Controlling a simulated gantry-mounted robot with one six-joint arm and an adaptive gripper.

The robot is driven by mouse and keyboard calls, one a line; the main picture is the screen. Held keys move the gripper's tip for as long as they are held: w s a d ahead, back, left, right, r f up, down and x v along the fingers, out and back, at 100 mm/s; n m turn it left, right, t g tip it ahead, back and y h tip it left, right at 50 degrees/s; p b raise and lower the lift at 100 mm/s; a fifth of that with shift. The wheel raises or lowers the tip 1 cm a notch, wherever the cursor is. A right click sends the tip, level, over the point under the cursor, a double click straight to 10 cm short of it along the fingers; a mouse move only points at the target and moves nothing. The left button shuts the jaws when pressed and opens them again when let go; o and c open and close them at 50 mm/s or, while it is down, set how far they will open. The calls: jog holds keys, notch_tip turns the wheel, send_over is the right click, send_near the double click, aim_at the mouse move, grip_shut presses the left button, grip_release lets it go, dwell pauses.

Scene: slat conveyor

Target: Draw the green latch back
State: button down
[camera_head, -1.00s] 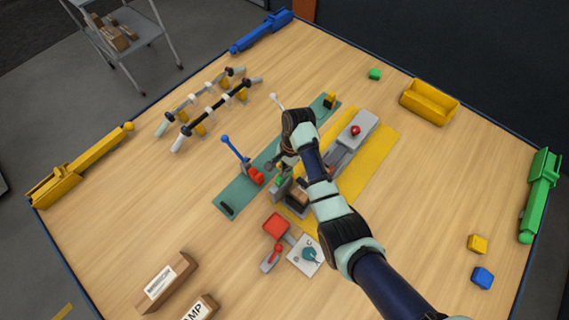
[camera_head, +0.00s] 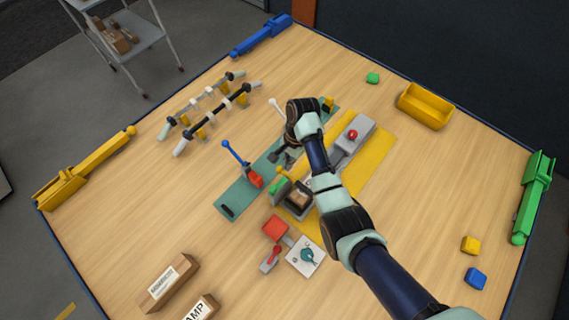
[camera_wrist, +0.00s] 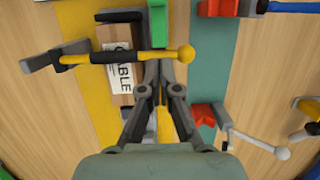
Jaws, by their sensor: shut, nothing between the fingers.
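The green latch (camera_head: 280,186) is a small green block at the left end of the grey fixture, beside a lever with a yellow ball knob (camera_head: 281,170). In the wrist view a green block (camera_wrist: 158,24) shows at the top centre. The yellow-knobbed lever (camera_wrist: 185,54) lies across the picture by my fingertips. I cannot tell whether they touch it. My gripper (camera_head: 281,153) is shut and empty, up and right of the latch in the head view; its fingers (camera_wrist: 161,62) also show in the wrist view. My arm hides part of the fixture.
A labelled brown box (camera_wrist: 118,72) sits in the fixture next to the lever. A blue-handled lever (camera_head: 232,150) stands to the left on the green strip (camera_head: 235,196). A red block (camera_head: 276,228) and a white dial plate (camera_head: 305,256) are in front.

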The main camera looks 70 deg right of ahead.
jog(key=p+v, duration=0.1)
jog(key=v, duration=0.4)
jog(key=shift+s+r, duration=0.1)
dwell(0.4)
jog(key=w+a+r+n+t+h, duration=0.25)
jog(key=w+a+r+n, duration=0.35)
jog(key=w+a, duration=0.4)
jog(key=w+a+r+n+t+h, duration=0.2)
jog(key=w+a+r+n+t, duration=0.2)
jog(key=w+a+n, duration=0.65)
jog(key=s+a+r+n+t+y, duration=0.1)
jog(key=s+a+r+n+t, duration=0.25)
jog(key=a+r, duration=0.5)
jog(key=s+a+r+n+t+y, duration=0.1)
jog(key=s+a+r+n+t, duration=0.25)
jog(key=a, duration=0.85)
notch_tip(320, 180, up, 14)
jog(key=d+g+p, duration=0.1)
jog(key=p, duration=1.2)
jog(key=shift+w+d+f+m+g, duration=0.15)
jog(key=shift+d+f+m+g, duration=0.1)
jog(key=shift+m+g, duration=0.15)
